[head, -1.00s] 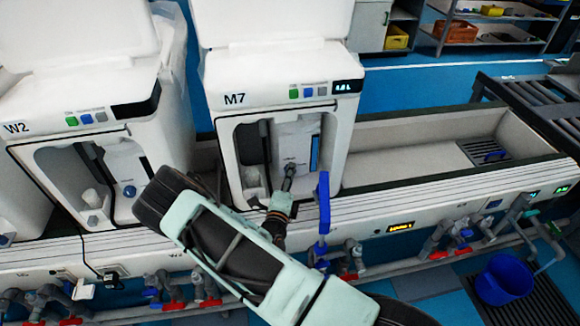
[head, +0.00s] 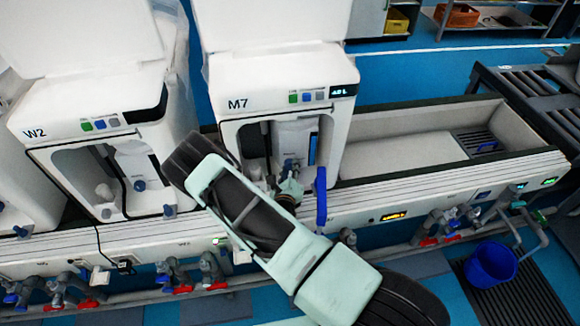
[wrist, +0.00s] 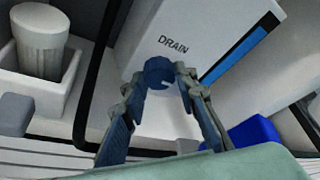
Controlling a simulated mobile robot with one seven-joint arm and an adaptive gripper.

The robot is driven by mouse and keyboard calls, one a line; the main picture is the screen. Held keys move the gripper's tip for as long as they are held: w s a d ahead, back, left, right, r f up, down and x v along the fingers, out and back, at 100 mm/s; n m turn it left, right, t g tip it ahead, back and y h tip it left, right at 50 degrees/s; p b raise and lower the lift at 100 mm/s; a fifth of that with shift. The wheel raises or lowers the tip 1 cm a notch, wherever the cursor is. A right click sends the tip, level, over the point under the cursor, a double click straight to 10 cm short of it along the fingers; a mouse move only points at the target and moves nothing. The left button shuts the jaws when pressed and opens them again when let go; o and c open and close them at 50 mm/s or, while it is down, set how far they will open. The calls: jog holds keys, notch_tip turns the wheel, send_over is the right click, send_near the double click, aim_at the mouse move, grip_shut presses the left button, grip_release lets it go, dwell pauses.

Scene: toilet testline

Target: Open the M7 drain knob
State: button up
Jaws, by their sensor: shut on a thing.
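The M7 unit (head: 237,104) is a white machine with an open front bay, in the middle of the head view. In the wrist view, the round blue drain knob (wrist: 159,70) sits below the word DRAIN on a white panel (wrist: 205,45). My gripper (wrist: 163,76) has its two fingers on either side of the knob and is shut on it. In the head view, my gripper (head: 289,180) reaches into the bay, and my forearm hides the bay's lower left part. How far the knob is turned cannot be told.
A blue upright part (head: 321,200) stands just right of the gripper. In the wrist view, a white cup-like part (wrist: 40,45) and a black hose (wrist: 95,75) are at the left. W2 (head: 90,125) stands to the left.

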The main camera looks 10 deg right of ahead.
dwell(0.4)
jog(key=o, duration=1.2)
jog(key=shift+c, duration=0.2)
jog(key=v, duration=1.2)
